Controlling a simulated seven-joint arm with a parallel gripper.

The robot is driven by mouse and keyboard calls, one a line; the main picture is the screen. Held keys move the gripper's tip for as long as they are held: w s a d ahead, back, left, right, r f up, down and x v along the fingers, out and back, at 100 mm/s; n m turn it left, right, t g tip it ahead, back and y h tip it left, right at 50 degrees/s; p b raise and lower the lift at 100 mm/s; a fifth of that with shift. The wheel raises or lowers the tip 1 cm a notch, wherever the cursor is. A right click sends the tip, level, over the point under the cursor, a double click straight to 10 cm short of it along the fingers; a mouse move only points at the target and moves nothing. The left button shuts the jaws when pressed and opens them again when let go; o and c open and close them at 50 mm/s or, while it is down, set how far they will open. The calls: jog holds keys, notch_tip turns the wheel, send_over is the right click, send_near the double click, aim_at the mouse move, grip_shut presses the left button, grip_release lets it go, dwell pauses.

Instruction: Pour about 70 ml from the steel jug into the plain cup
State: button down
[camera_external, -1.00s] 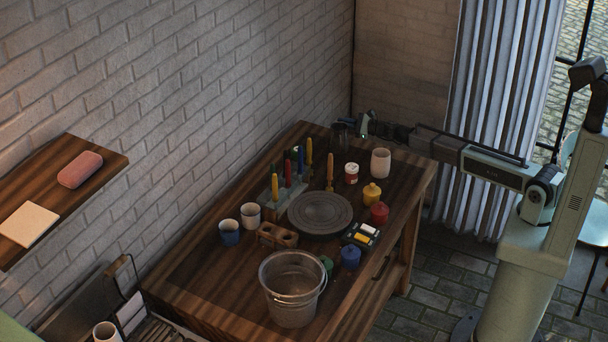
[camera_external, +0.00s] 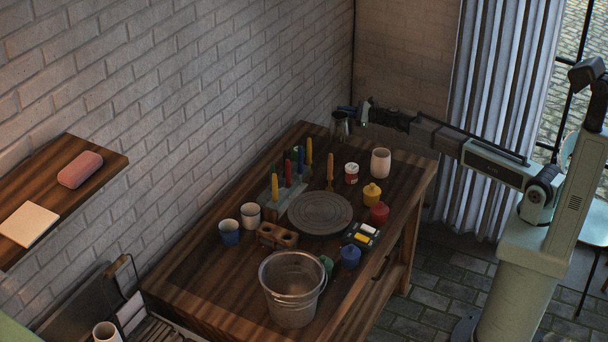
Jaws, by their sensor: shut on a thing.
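The steel jug (camera_external: 340,126) is small and dark at the far end of the table, near the wall corner. My gripper (camera_external: 355,114) is shut on it from the right and holds it roughly upright, seemingly just above the tabletop. The jug's contents cannot be seen. A plain pale cup (camera_external: 251,215) stands at the table's left edge, beside a blue cup (camera_external: 229,233). Another pale, taller vessel (camera_external: 381,162) stands at the right, nearer to my gripper. Which of the pale ones is the plain cup I cannot tell for sure.
A dark round plate (camera_external: 320,227) lies mid-table. Upright coloured tools in a rack (camera_external: 268,207) and a single upright tool (camera_external: 330,172) stand near it. Lidded yellow (camera_external: 372,195), red (camera_external: 379,213) and blue (camera_external: 350,257) pots line the right side. A metal bucket (camera_external: 292,307) stands in front.

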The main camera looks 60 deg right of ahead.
jog(key=f+n+y, duration=0.1)
jog(key=f+n+g+y, duration=0.1)
jog(key=y, duration=0.1)
jog(key=shift+w+d, duration=0.15)
jog(key=shift+w, duration=0.1)
jog(key=shift+s+d+f+n+g+y, duration=0.45)
jog(key=shift+s+f+n+g+y, duration=0.25)
jog(key=shift+f+n+g+y, duration=0.4)
jog(key=shift+s+d+f+n+g+y, duration=0.4)
jog(key=shift+s+f+n+g+y, duration=0.4)
jog(key=shift+n+g+y, duration=0.45)
jog(key=shift+s+d+f+n+g+y, duration=0.45)
jog(key=shift+s+f+n+g+y, duration=0.2)
jog(key=shift+f+n+g+y, duration=0.5)
jog(key=shift+r, duration=0.1)
jog(key=s+a+r+n, duration=0.6)
jog(key=s+r+n, duration=0.3)
jog(key=r+n, duration=0.2)
jog(key=shift+a+r+n+h, duration=0.15)
jog(key=shift+r+n+h, duration=0.15)
jog(key=shift+r+n, duration=0.15)
